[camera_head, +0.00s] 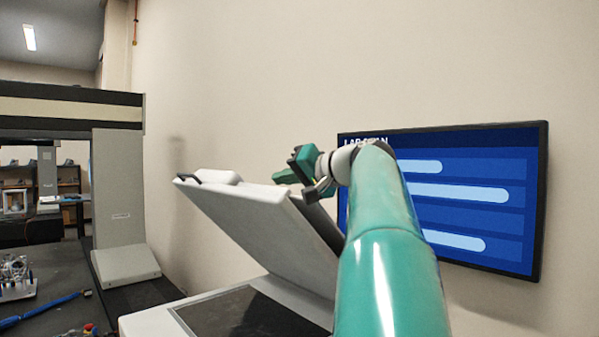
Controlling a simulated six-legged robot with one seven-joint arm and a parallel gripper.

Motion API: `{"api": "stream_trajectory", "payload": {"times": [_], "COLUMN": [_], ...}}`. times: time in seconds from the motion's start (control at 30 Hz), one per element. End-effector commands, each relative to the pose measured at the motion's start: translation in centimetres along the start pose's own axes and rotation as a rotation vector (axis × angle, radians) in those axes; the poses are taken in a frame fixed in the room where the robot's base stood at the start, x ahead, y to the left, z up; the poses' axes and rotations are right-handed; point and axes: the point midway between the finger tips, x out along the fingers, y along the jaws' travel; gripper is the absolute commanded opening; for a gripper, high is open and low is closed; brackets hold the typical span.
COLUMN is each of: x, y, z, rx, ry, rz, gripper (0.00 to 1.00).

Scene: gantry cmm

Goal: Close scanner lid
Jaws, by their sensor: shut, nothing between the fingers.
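The scanner lid (262,226) is a pale grey panel, raised and tilted open above the scanner. A dark handle (188,178) sits at its upper left end. The scanner base (150,318) is light grey with a dark scanning bed (228,316) exposed under the lid. My gripper (285,178) is shut and empty, just above the lid's upper surface. I cannot tell whether it touches the lid. My teal arm hides the right part of the lid and base.
A screen (480,240) hangs on the wall at right behind my arm. A gantry machine (118,190) stands at left. A blue tool (40,310) and several small items lie on the dark table (62,268) at lower left. Open air lies left of the lid.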

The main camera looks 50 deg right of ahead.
Motion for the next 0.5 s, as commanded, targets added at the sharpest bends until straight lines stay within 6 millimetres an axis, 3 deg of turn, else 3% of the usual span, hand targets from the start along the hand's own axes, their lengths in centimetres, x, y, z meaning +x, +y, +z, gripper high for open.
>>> {"api": "stream_trajectory", "payload": {"times": [0.2,0.5], "x": [0.3,0.5], "y": [0.0,0.0], "z": [2.0,2.5], "rx": [-0.001,-0.002], "ry": [0.001,0.002], "rz": [0.000,0.000], "gripper": [0.00,0.00]}}
